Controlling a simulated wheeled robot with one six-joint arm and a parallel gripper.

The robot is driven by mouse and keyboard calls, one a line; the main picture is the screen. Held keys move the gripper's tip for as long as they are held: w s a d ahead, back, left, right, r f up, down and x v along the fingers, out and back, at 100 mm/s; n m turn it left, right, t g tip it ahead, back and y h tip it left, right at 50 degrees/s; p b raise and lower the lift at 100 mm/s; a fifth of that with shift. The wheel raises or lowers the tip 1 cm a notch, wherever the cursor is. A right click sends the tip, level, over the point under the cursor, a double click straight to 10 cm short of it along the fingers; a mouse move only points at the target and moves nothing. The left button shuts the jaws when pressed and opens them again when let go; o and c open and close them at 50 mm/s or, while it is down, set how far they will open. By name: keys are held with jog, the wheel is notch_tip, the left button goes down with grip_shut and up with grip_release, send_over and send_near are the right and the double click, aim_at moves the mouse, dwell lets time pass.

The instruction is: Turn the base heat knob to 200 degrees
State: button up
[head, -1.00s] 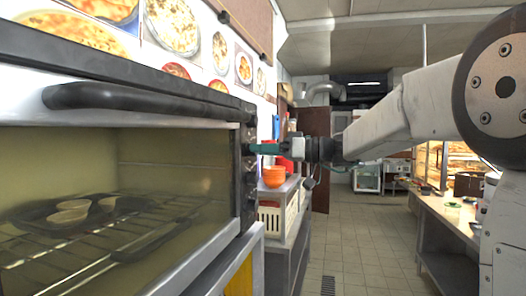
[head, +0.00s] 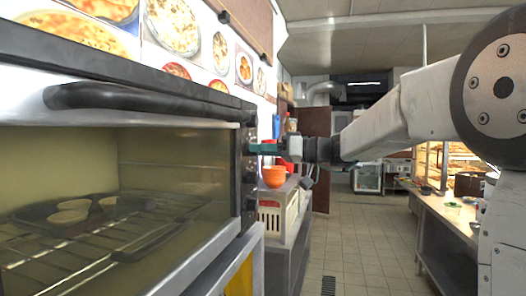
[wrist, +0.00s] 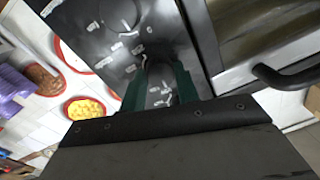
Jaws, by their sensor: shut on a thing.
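The oven's dark control panel (wrist: 110,35) fills the upper middle of the wrist view, with small white markings. In the head view, the panel shows edge-on at the oven's right side, with dark knobs (head: 249,203) along it. My gripper (head: 254,147) reaches in from the right to the upper part of the panel. In the wrist view, its green fingers (wrist: 160,72) are shut on a knob at the panel, mostly hidden between them. I cannot read the markings or tell the knob's setting.
The tiled aisle (head: 355,240) is clear.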

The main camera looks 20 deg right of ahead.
jog(key=m, duration=1.2)
jog(key=m+t, duration=0.1)
jog(key=m, duration=1)
jog(key=shift+s+f+m+t, duration=0.1)
jog(key=shift+f+m+t, duration=0.05)
jog(key=shift+m+t, duration=0.2)
jog(key=o, duration=1)
jog(key=shift+c, duration=0.2)
jog(key=shift+s, duration=0.1)
